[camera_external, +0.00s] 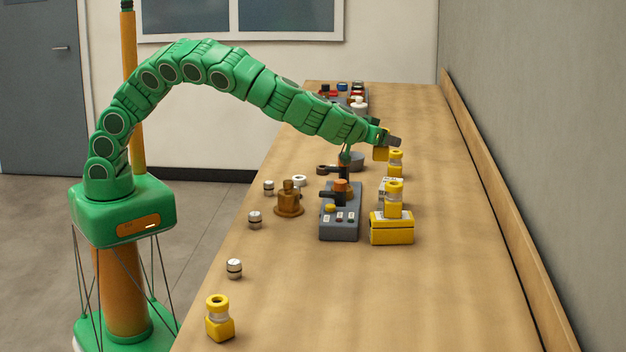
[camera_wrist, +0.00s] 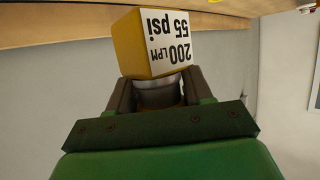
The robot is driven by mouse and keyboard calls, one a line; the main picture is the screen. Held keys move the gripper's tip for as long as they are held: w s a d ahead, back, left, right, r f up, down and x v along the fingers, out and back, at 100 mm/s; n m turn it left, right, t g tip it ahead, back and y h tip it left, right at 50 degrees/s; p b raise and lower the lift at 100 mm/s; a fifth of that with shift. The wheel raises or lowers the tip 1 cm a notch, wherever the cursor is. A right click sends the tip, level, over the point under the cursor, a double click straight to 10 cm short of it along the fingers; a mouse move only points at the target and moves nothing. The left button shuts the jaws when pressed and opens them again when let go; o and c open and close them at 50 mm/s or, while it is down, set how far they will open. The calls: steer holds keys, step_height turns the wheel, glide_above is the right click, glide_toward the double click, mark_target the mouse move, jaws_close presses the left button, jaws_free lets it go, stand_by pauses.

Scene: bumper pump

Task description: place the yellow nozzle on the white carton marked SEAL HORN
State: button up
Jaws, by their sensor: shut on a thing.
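My gripper (camera_external: 385,138) is shut on a yellow nozzle (camera_external: 381,152), above the far part of the bench. In the wrist view, the fingers (camera_wrist: 158,95) clasp the nozzle's silver collar, and its yellow block (camera_wrist: 128,45) carries a label reading "200 LPM 55 psi", upside down. Another nozzle (camera_external: 393,199) stands on a yellow carton (camera_external: 392,234).
A grey pump unit (camera_external: 340,230) with an orange-topped part stands left of the cartons. A brown fitting (camera_external: 289,203) and several small silver caps lie further left. A yellow nozzle (camera_external: 219,318) stands at the near left. The right side of the bench (camera_external: 450,290) is clear, along the wall.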

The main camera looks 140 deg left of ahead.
steer(key=shift+w+a+f, duration=0.35)
steer(key=shift+f, duration=0.3)
steer(key=shift+w+a+f, duration=0.35)
steer(key=shift+w+f, duration=0.05)
steer(key=shift+f, duration=0.25)
steer(key=shift+w+a+f, duration=0.35)
steer(key=shift+f, duration=1.75)
steer(key=o, duration=1.2)
steer(key=shift+f, duration=0.15)
steer(key=shift+w+d+r, duration=0.1)
steer(key=shift+d+r, duration=0.05)
steer(key=shift+r, duration=0.05)
steer(key=v, duration=1.1)
steer(key=shift+d, duration=0.3)
